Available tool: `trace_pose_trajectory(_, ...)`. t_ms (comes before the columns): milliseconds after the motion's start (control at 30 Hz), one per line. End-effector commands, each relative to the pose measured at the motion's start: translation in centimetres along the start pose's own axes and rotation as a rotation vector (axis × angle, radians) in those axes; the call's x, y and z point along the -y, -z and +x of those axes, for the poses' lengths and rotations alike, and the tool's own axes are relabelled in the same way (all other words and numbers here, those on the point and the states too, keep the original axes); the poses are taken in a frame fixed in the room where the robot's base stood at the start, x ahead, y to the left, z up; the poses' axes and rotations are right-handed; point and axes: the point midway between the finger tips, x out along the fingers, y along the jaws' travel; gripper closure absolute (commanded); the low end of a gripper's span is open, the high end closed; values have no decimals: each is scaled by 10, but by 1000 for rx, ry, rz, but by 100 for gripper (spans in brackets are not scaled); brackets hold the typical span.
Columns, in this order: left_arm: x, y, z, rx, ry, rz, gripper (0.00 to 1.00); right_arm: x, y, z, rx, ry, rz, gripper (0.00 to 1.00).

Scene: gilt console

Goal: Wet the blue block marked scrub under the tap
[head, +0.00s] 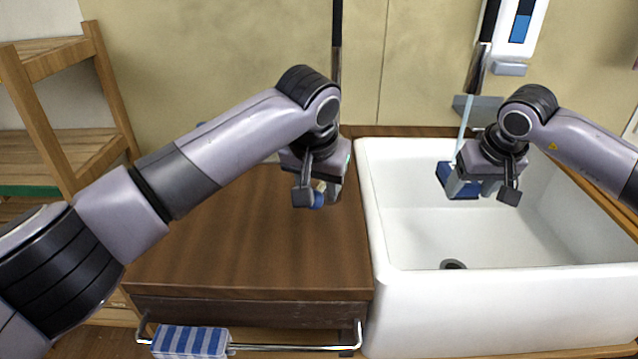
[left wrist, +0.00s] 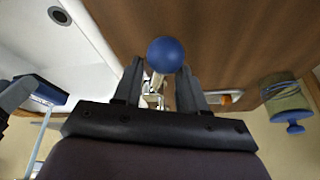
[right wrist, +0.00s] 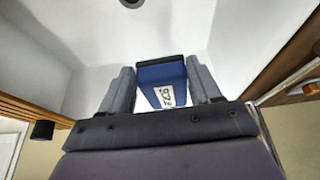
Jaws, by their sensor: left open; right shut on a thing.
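The blue block (head: 464,190) is held over the white sink (head: 420,240) in my right gripper (head: 482,190). In the right wrist view the block (right wrist: 150,74) sits between both fingers, its white label facing the camera, lettering too small to read surely. A pale blue water stream (head: 464,125) runs down from the tap spout (head: 478,108) to the block; it also shows in the left wrist view (left wrist: 41,138). My left gripper (head: 318,194) is open over the wooden counter, its fingers on either side of a blue ball knob (left wrist: 166,54) on a pale stem.
The brown counter (head: 240,240) left of the sink is mostly clear. A striped blue-white towel (head: 190,341) hangs on the front rail. A wooden shelf (head: 112,90) stands at the left. The sink drain (head: 453,264) is uncovered. An olive cylinder with a blue knob (left wrist: 287,100) shows in the left wrist view.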

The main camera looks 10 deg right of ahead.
Motion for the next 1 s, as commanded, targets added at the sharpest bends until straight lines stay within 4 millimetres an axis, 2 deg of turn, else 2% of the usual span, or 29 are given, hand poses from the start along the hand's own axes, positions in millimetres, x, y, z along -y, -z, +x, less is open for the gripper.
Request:
trace_pose_trajectory(267,0,0,2,0,-1,1,59,0,0,0,-1,0,0,66)
trace_pose_trajectory(300,0,0,2,0,-1,1,65,0,0,0,-1,0,0,66)
trace_pose_trajectory(367,0,0,2,0,-1,1,85,0,0,0,-1,0,0,66)
trace_pose_trajectory(400,0,0,2,0,-1,1,98,0,0,0,-1,0,0,66)
trace_pose_trajectory(433,0,0,2,1,-1,1,100,0,0,0,-1,0,0,66)
trace_pose_trajectory(667,0,-1,2,4,-5,9,100,0,0,0,-1,0,0,66)
trace_pose_trajectory(1000,13,-2,5,-2,-76,170,100,0,0,0,-1,0,0,66)
